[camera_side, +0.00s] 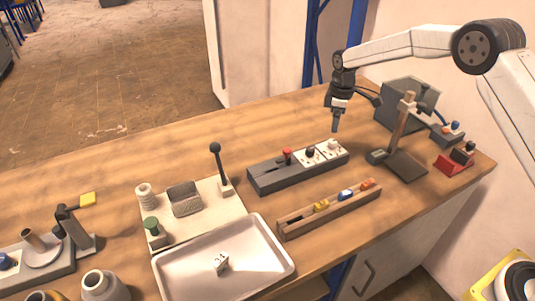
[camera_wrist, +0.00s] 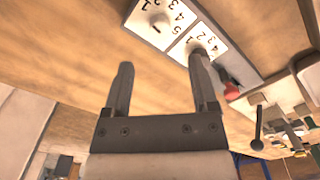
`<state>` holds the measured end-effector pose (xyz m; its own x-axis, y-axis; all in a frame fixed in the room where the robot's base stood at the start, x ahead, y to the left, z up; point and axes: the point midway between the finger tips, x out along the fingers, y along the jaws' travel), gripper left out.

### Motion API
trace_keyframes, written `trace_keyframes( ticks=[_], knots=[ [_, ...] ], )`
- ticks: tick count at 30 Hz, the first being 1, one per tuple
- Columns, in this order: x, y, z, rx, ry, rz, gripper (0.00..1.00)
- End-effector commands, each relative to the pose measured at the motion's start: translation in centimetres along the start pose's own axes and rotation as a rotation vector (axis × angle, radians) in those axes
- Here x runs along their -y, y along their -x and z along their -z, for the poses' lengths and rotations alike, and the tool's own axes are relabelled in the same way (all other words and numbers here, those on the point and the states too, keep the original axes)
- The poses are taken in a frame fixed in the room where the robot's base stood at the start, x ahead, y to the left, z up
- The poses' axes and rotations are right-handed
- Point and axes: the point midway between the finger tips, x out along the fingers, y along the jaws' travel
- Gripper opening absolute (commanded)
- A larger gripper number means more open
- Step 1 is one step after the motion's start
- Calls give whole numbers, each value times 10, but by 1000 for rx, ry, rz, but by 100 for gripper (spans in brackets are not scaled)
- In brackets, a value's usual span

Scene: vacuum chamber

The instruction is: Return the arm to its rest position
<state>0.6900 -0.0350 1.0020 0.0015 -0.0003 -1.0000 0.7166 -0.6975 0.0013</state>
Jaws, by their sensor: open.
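My gripper (camera_side: 335,121) hangs from my arm above the back right part of the wooden workbench, just above and behind the right end of the dark control box (camera_side: 265,180). In the wrist view my gripper (camera_wrist: 162,85) shows two fingers spread apart with nothing between them. The control box has a red knob (camera_side: 287,153) and two white dial plates, which show with printed numbers in the wrist view (camera_wrist: 180,25). The right finger overlaps one dial knob in that view; I cannot tell whether they touch.
A stand with a wooden post (camera_side: 401,130) and a grey box (camera_side: 408,103) are right of my gripper. A wooden rack (camera_side: 330,211) with coloured pieces and a white tray (camera_side: 185,280) holding a white cube lie in front. The bench's back left is clear.

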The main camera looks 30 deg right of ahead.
Motion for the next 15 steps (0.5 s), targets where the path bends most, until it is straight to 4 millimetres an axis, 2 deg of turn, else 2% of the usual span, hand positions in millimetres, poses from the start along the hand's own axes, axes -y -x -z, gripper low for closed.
trace_keyframes(
  ticks=[8,15],
  knots=[
    [14,10,-8,-13,-61,-13,75],
    [45,24,-28,-40,-186,-37,75]
  ],
)
